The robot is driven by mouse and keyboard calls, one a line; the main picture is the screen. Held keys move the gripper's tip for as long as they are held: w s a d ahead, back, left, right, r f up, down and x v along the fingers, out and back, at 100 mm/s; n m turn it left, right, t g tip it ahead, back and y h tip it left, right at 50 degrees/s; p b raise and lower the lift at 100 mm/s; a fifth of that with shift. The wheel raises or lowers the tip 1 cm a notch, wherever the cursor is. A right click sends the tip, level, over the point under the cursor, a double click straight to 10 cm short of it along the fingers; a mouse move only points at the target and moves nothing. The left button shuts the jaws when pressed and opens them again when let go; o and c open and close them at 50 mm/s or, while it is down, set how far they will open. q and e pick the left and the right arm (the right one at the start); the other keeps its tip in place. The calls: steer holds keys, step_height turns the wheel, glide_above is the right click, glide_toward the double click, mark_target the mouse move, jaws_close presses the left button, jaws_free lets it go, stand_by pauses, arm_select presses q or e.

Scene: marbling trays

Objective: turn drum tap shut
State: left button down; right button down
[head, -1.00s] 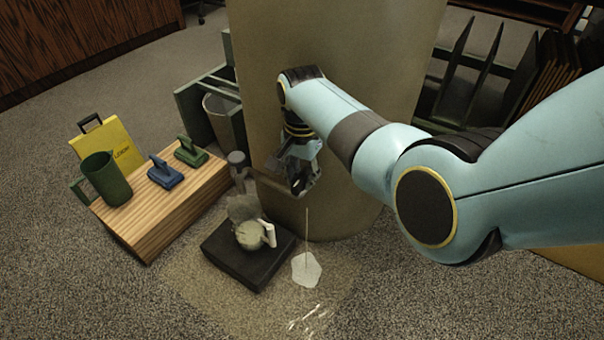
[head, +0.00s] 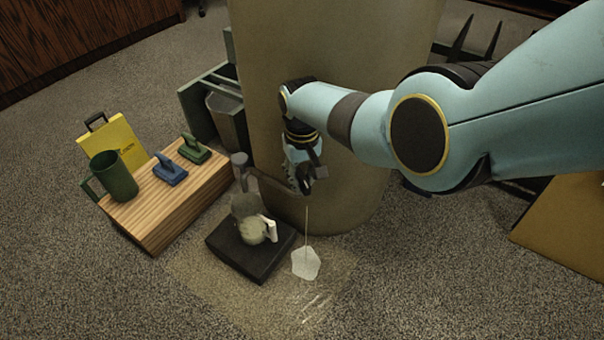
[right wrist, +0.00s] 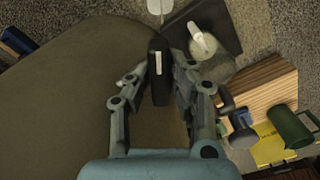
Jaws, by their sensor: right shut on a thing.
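The drum (head: 340,60) is a big beige-brown cylinder at the back; it fills the left of the right wrist view (right wrist: 60,95). My right gripper (head: 305,185) is at the drum's lower front. In the right wrist view its fingers (right wrist: 158,80) are closed on the sides of the dark tap handle (right wrist: 158,62), which has a white stripe. The fingers mostly hide the tap in the head view. A thin stream (head: 307,225) falls below it to a white puddle (head: 305,263) on the floor. My left gripper is not in view.
A white-handled jug (head: 255,230) stands on a black base (head: 248,255) left of the puddle, beside a grey upright object (head: 243,190). A wooden block (head: 165,215) at left carries a green mug (head: 113,175) and two small handled tools.

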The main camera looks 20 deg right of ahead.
mark_target(302, 177)
steer(key=n, duration=0.2)
steer(key=shift+n, duration=0.4)
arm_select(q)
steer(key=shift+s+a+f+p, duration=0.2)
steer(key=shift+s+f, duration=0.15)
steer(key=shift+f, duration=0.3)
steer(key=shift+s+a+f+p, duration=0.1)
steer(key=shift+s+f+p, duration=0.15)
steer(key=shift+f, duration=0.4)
arm_select(e)
steer(key=shift+n, duration=1.9)
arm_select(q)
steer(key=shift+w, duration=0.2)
arm_select(e)
steer(key=c, duration=1.2)
jaws_free()
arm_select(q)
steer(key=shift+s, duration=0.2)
arm_select(e)
step_height(302, 177, up, 12)
